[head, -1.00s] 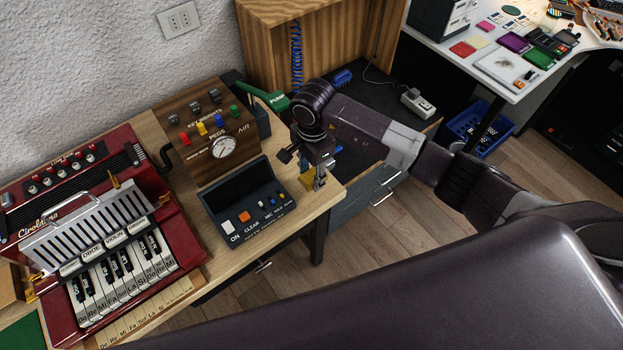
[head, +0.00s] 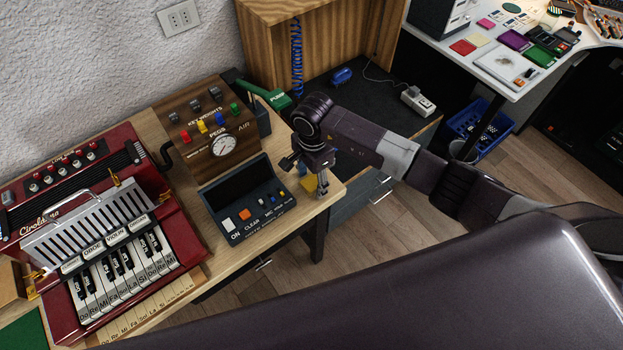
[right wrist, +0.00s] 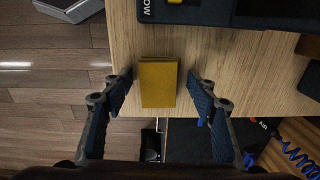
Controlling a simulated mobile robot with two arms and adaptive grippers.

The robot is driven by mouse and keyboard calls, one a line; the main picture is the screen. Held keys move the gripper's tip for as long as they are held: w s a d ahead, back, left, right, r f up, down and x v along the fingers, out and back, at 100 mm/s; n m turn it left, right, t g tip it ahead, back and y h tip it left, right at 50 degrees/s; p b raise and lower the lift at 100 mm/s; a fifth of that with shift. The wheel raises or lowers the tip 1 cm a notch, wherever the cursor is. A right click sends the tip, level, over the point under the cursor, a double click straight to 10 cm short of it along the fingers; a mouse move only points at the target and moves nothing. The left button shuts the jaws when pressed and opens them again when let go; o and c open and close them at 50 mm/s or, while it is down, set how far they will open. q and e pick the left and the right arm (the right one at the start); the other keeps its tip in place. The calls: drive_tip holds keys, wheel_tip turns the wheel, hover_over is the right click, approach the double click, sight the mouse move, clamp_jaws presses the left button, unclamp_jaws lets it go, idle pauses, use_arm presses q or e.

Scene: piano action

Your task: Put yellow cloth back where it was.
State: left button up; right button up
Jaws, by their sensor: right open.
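The yellow cloth (right wrist: 158,84) is a small folded rectangle lying on the wooden tabletop near its edge. In the head view, part of the yellow cloth (head: 309,184) shows beside the right gripper, at the right end of the table. My right gripper (right wrist: 159,79) is open, with one finger on each side of the cloth and a gap to it on both sides. In the head view the right gripper (head: 320,186) points down at the table corner and partly hides the cloth. My left gripper is not in view.
A dark console (head: 248,205) with buttons stands just left of the cloth. Behind it is a wooden box with a gauge (head: 210,135). A red keyboard instrument (head: 85,240) stands at the left. Past the table's right edge is open floor (head: 375,235).

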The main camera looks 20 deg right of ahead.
sight(312, 183)
drive_tip(key=shift+r, duration=0.5)
wheel_tip(312, 183, up, 11)
drive_tip(key=b, duration=0.2)
drive_tip(key=shift+s+r+b, duration=0.15)
drive_tip(key=shift+r+b, duration=0.05)
drive_tip(key=shift+b, duration=0.2)
